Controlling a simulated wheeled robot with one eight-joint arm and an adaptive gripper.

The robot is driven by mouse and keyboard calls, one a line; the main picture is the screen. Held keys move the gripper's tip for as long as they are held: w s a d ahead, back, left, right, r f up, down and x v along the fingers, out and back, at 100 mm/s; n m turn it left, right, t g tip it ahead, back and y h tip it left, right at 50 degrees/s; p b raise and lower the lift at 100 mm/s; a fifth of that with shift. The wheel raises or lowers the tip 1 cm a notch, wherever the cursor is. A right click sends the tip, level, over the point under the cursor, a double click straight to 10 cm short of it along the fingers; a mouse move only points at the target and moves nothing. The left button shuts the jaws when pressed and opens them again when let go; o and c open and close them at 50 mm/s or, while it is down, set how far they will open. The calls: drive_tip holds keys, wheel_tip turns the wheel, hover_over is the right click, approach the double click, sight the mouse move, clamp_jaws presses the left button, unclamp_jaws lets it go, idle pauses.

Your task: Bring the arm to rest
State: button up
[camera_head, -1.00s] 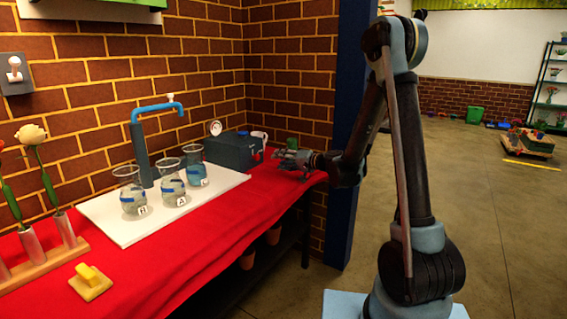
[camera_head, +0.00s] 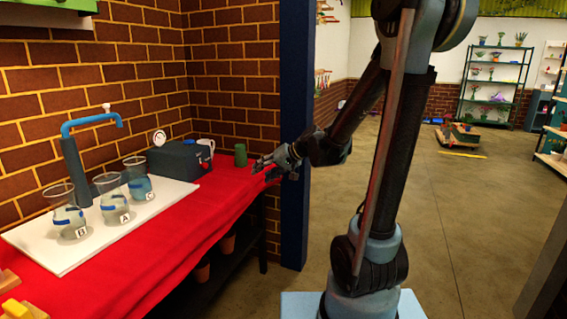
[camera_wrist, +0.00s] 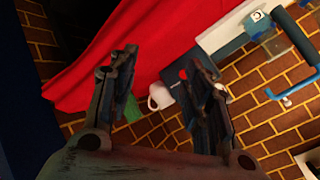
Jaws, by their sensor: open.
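My gripper (camera_head: 270,165) is at the right end of the red-clothed table (camera_head: 190,232), close above or beside its edge. In the wrist view my gripper (camera_wrist: 165,80) has its two fingers wide apart with nothing held between them. A green cup-like object (camera_head: 240,155) stands on the cloth just behind my gripper; a green piece (camera_wrist: 132,108) also shows past the left finger in the wrist view. My arm reaches from the right of the head view, bent down toward the table.
A white board (camera_head: 60,262) carries glass beakers (camera_head: 112,203) labelled with letters and a blue tap (camera_head: 75,160). A dark box (camera_head: 178,160) and a white mug (camera_wrist: 159,96) stand near the wall. A blue post (camera_head: 293,120) rises close to my arm. Open floor lies right.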

drive_tip(key=s+d+f+h, duration=0.3)
drive_tip(key=s+d, duration=0.5)
drive_tip(key=s+d+f+m+g+h, duration=0.1)
drive_tip(key=s+d+f+h, duration=0.1)
drive_tip(key=s+d, duration=0.7)
drive_tip(key=s+d+f+m+g+h, duration=0.1)
drive_tip(key=s+d+f+h, duration=0.2)
drive_tip(key=s+d, duration=0.6)
drive_tip(key=shift+d+f+h, duration=0.15)
drive_tip(key=shift+f+h, duration=0.2)
drive_tip(key=shift+h, duration=0.45)
